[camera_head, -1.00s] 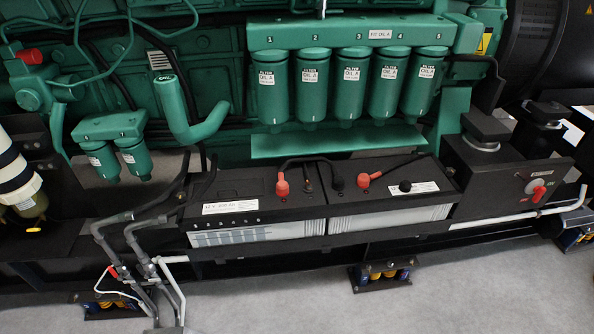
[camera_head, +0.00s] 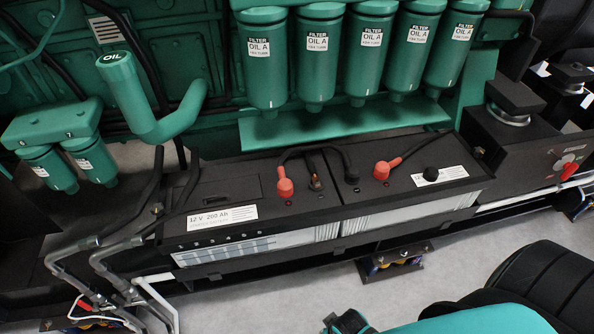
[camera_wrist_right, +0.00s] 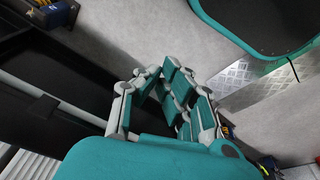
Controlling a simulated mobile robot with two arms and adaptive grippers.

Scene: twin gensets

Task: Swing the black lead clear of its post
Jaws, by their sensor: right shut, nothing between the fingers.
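Two black batteries sit side by side in the head view. On the left battery (camera_head: 217,189), a short black lead (camera_head: 309,160) runs down to a small post with a brassy clamp (camera_head: 316,183); the lead looks seated there. A red boot (camera_head: 285,187) stands left of it. A black link cable (camera_head: 300,150) arches from there over the short lead to a black boot (camera_head: 350,173). My right gripper (camera_wrist_right: 160,75) is shut and empty in the wrist view, away from the posts. Part of it (camera_head: 348,322) shows at the head view's bottom edge. My left gripper is out of view.
Green oil filters (camera_head: 317,60) and a green ledge (camera_head: 340,122) overhang behind. Grey pipes (camera_head: 115,270) stand at left.

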